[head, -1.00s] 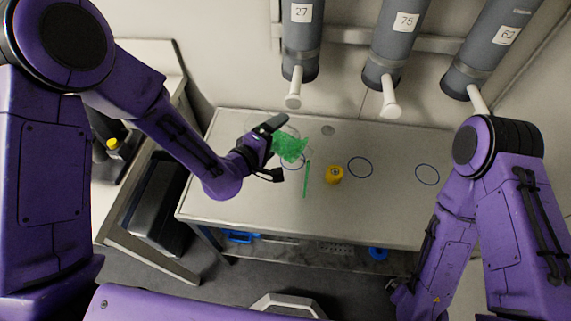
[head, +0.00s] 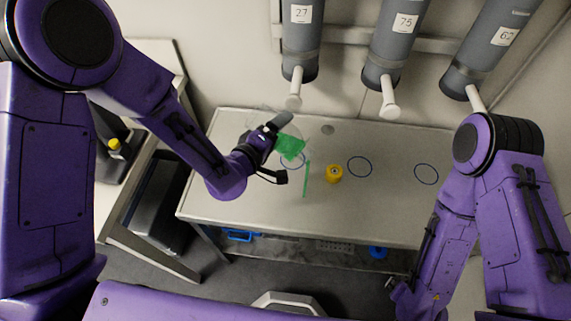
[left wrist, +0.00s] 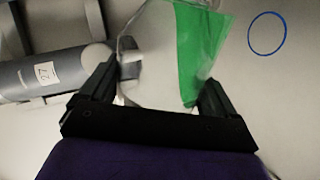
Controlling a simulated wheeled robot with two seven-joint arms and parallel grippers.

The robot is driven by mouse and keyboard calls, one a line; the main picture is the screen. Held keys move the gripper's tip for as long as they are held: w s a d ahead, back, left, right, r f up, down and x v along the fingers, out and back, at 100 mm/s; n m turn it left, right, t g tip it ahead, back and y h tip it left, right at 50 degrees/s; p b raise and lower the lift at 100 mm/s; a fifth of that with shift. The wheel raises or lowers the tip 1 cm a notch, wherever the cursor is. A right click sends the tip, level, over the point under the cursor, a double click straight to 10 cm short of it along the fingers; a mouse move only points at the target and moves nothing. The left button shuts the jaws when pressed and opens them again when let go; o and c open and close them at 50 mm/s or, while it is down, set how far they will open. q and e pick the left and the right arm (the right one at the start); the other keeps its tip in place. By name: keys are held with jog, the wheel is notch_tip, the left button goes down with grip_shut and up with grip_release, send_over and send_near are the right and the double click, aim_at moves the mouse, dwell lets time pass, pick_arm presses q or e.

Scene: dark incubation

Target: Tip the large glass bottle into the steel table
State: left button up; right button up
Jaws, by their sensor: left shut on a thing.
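The large glass bottle (left wrist: 155,45) is clear, with green liquid (left wrist: 200,45) inside. In the left wrist view it sits between my left gripper's fingers (left wrist: 160,82). In the head view my left gripper (head: 276,132) is shut on the bottle, tilted above the left part of the steel table (head: 235,200). The bottle's glass outline is faint there; its green contents (head: 291,146) show clearly. A narrow green strip (head: 307,178) appears just right of the bottle; I cannot tell whether it is liquid or a marking. My right gripper (head: 393,286) is low at the right, its fingers unclear.
A yellow round object (head: 334,173) stands on the table near the green strip. Grey cylinders with white nozzles (head: 389,100) hang above the back edge. The table's right part is clear.

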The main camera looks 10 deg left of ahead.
dwell(0.3)
pick_arm(q)
jog(key=shift+s+d+r+m+p, duration=0.1)
jog(key=shift+d+r+m+p, duration=0.1)
jog(key=shift+r+m+p, duration=0.3)
jog(key=shift+s+d+r, duration=0.1)
jog(key=shift+d+r, duration=0.05)
jog(key=shift+r, duration=0.1)
jog(key=shift+r+m+y, duration=0.1)
jog(key=shift+m+y, duration=0.2)
dwell(2.4)
jog(key=shift+s+d+r+m+t, duration=0.1)
jog(key=shift+d+r+m+t, duration=0.15)
jog(key=shift+r+m+t, duration=0.1)
dwell(0.6)
